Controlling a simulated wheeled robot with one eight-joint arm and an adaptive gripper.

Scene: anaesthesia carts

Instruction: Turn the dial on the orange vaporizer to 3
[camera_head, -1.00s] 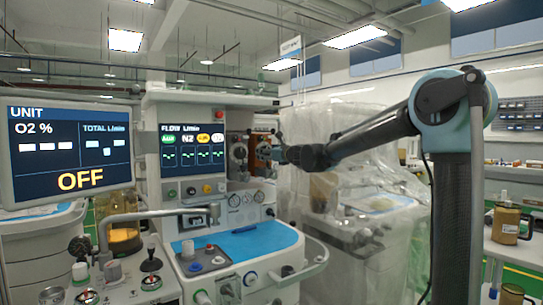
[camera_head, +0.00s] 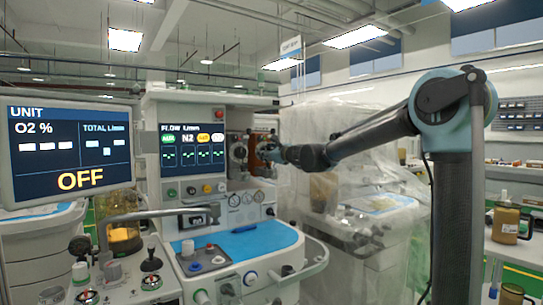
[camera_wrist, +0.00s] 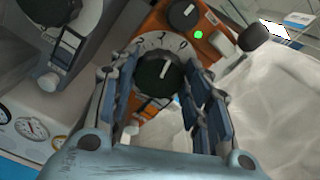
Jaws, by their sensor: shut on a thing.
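The orange vaporizer (camera_wrist: 146,28) fills the upper middle of the wrist view. Its large black dial (camera_wrist: 158,78) has a white pointer line and a pale ring with dark numerals around its upper side. The pointer is toward the top of the picture, leaning slightly right; I cannot surely read its numeral. My gripper (camera_wrist: 158,70) has one finger on each side of the dial and is shut on it. In the head view the vaporizer (camera_head: 253,158) is a small orange strip, and my gripper (camera_head: 271,150) reaches it from the right, hiding its dial.
A smaller black knob (camera_wrist: 183,15) and a green light sit above the dial on the orange body. A grey vaporizer (camera_wrist: 28,52) stands close on the left. Plastic-draped equipment (camera_head: 350,150) stands right of the cart, near my arm.

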